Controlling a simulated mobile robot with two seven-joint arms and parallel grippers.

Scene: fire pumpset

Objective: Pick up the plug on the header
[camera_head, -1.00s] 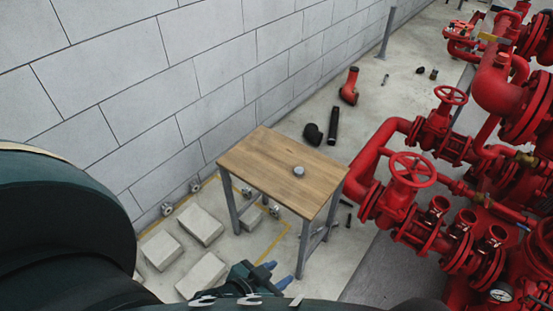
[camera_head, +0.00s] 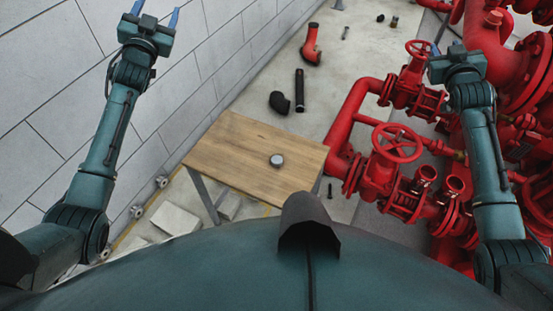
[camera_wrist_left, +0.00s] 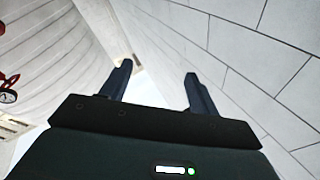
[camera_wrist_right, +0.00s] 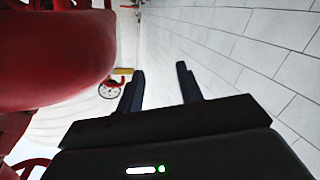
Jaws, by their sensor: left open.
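A small red plug-like fitting (camera_head: 493,18) stands on top of the thick red header pipe (camera_head: 497,52) at the upper right of the head view. I cannot tell for sure that it is the plug. My right gripper (camera_head: 457,46) is raised in front of the red piping, left of and below that fitting, apart from it. Its fingers are spread and empty in the right wrist view (camera_wrist_right: 158,85). My left gripper (camera_head: 155,13) is open and empty, raised before the grey wall, far from the header. Neither wrist view clearly shows the fitting.
A wooden table (camera_head: 220,145) with a small grey round piece (camera_head: 276,160) stands in the middle. Red valves with handwheels (camera_head: 397,143) crowd the right. Loose pipe parts, such as a red elbow (camera_head: 311,45), lie on the floor. A block wall (camera_head: 235,40) bounds the left.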

